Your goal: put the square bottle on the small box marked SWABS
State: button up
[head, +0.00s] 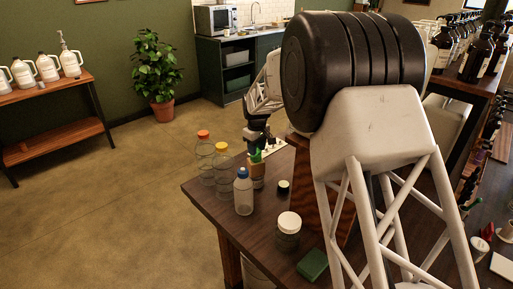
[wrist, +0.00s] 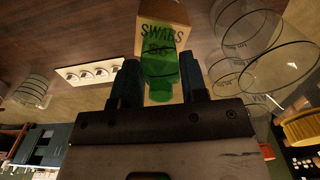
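The green see-through square bottle (wrist: 160,72) is between the two fingers of my gripper (wrist: 159,85) in the wrist view, with both fingers close against its sides. It also shows as a small green shape in the head view (head: 256,156). The small brown box marked SWABS (wrist: 162,14) is just beyond the bottle, which overlaps part of its lettering. In the head view the box (head: 258,172) stands on the table directly below the bottle. I cannot tell whether the bottle touches the box. My forearm hides part of the table.
On the dark table (head: 212,192), clear jars with a red lid (head: 203,134) and a yellow lid (head: 221,148) stand left of the box. A blue-capped bottle (head: 243,192) is in front. A black cap (head: 284,187), white-lidded jar (head: 289,226) and green block (head: 312,264) are nearer right.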

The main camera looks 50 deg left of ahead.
jog(key=o, duration=0.4)
jog(key=shift+c, duration=0.2)
jog(key=shift+r, duration=0.15)
notch_tip(320, 180, up, 12)
dwell(0.5)
dwell(0.8)
